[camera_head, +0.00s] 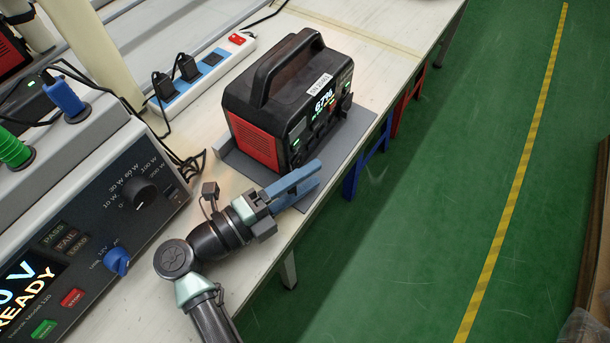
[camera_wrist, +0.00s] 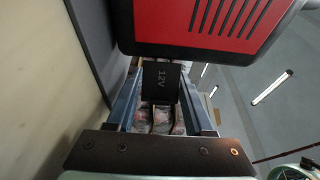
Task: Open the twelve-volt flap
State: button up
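The power station (camera_head: 267,137) is a black box with a red vented side and a display reading about 67%. Its red side (camera_wrist: 205,20) fills the top of the wrist view. The twelve-volt flap (camera_wrist: 161,82) is a small dark plate marked "12V", seen just below that side's edge; it appears to stand out from the front, but I cannot tell its exact angle. My gripper (camera_head: 312,172) is beside the station's lower front corner. In the wrist view its blue fingers (camera_wrist: 160,95) are apart, one on each side of the flap, with gaps visible. The flap is hidden in the head view.
The station stands on a grey mat (camera_head: 352,150) near the bench edge. A power strip (camera_head: 205,75) with plugs lies behind it. A load tester (camera_head: 85,215) with knobs and buttons stands at the left. Green floor (camera_head: 440,200) is clear at the right.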

notch_tip(320, 180, up, 10)
jog(key=p, duration=0.2)
jog(key=shift+p, duration=0.35)
jog(key=shift+r, duration=0.1)
jog(key=s+a+p, duration=0.3)
jog(key=s+a, duration=0.4)
jog(key=s, duration=0.5)
jog(key=shift+s+a, duration=0.35)
jog(key=shift+s, duration=0.05)
dwell(0.9)
dwell(0.7)
